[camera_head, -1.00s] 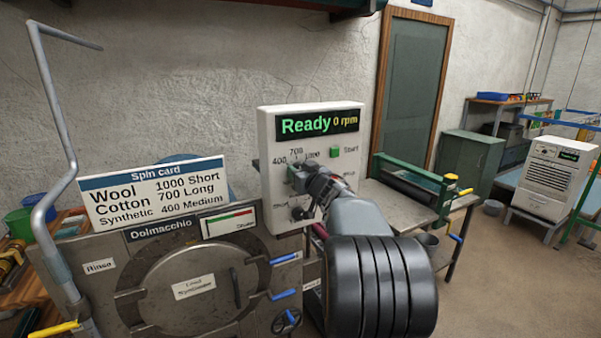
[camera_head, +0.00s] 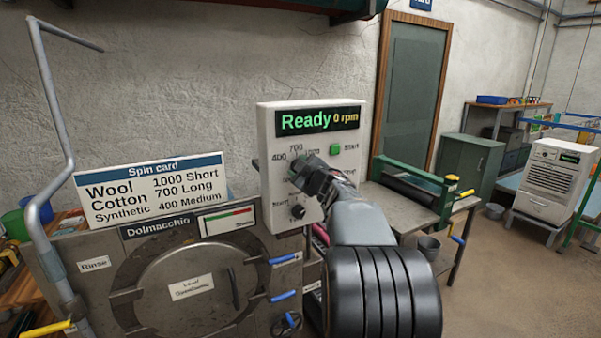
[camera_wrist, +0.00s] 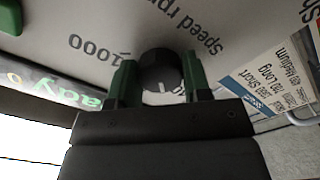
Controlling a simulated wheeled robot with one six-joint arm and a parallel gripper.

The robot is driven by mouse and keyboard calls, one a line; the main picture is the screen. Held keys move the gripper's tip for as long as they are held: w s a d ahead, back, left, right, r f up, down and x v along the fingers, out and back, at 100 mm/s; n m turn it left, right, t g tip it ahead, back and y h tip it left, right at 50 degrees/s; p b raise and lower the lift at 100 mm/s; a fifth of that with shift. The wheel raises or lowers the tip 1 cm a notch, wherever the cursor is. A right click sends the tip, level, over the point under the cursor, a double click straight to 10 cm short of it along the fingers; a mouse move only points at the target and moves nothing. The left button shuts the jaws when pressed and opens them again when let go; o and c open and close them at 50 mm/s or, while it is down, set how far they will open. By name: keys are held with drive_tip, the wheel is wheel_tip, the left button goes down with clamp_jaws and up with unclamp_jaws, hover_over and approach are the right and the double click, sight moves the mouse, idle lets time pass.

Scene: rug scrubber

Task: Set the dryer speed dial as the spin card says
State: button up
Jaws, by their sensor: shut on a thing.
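The dryer's white control panel (camera_head: 268,150) shows "Ready 0 rpm". Around its speed dial are 400, 700 and, partly covered, 1000. My gripper (camera_head: 302,176) covers the dial in the head view. In the wrist view its green fingers (camera_wrist: 159,82) are shut on the dark speed dial (camera_wrist: 158,62). A white mark on the dial points toward the picture bottom, away from "1000"; the other numbers are hidden there. The spin card (camera_head: 150,164) reads Wool 1000 Short, Cotton 700 Long, Synthetic 400 Medium. A load label (camera_head: 192,287) on the round door appears to read Synthetic.
A second dark knob (camera_head: 298,211) sits below the dial, close under my gripper. A green start button (camera_head: 335,149) is to the upper right. A bent grey pipe (camera_head: 50,130) stands at left. A metal table with a green-framed roller (camera_head: 413,180) stands right of the panel.

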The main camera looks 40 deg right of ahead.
drive_tip(key=shift+n+b, duration=0.4)
drive_tip(key=shift+n, duration=0.8)
drive_tip(key=o, duration=0.9)
drive_tip(key=shift+s, duration=0.1)
drive_tip(key=s, duration=0.4)
drive_tip(key=s+a+b, duration=0.1)
drive_tip(key=s, duration=0.4)
drive_tip(key=s+a, duration=0.1)
drive_tip(key=s, duration=0.3)
drive_tip(key=shift+s+b, duration=0.3)
drive_tip(key=shift+b, duration=0.1)
